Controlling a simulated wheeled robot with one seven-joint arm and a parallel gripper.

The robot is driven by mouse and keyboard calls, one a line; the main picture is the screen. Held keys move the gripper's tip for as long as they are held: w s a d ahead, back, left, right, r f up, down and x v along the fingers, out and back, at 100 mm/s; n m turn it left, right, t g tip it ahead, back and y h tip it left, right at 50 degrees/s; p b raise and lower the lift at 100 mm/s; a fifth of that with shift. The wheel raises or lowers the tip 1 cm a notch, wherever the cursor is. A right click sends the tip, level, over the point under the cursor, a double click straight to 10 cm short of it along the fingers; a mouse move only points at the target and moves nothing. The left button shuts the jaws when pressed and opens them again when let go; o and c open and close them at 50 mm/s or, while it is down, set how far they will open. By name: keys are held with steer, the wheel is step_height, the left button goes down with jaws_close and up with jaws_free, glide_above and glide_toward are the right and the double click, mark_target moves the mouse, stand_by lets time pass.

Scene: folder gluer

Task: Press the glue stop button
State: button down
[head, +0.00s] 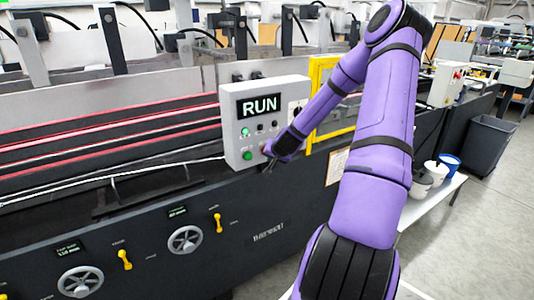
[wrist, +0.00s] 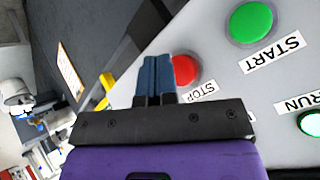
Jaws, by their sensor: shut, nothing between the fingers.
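A red button (wrist: 186,70) with a STOP label shows in the wrist view, partly hidden by my fingers. In the head view my arm hides it. I can read no glue marking near it. My gripper (wrist: 158,77) is shut and empty, its blue fingertips together just left of the red button in that picture. I cannot tell whether they touch the panel. In the head view my gripper (head: 268,164) is at the lower right part of the grey control box (head: 233,140).
A green START button (wrist: 250,22) and a lit green RUN lamp (wrist: 312,124) sit near the red button. The box's display (head: 260,105) reads RUN. A yellow frame (head: 318,75) stands right of the box. Another white box (head: 445,85) with a red button stands further right.

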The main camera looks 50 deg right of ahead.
steer(key=shift+w, duration=0.15)
steer(key=shift+w+d, duration=0.1)
steer(key=shift+w, duration=0.15)
steer(key=shift+w+d, duration=0.1)
steer(key=shift+w, duration=0.4)
stand_by(0.8)
steer(key=shift+s, duration=0.1)
steer(key=shift+s+a, duration=0.2)
steer(key=shift+s, duration=0.6)
steer(key=shift+s, duration=0.1)
steer(key=shift+s+a, duration=0.2)
steer(key=shift+s, duration=0.6)
steer(key=shift+s+a, duration=0.2)
steer(key=shift+s, duration=0.55)
steer(key=shift+s+a, duration=0.2)
steer(key=shift+s, duration=0.6)
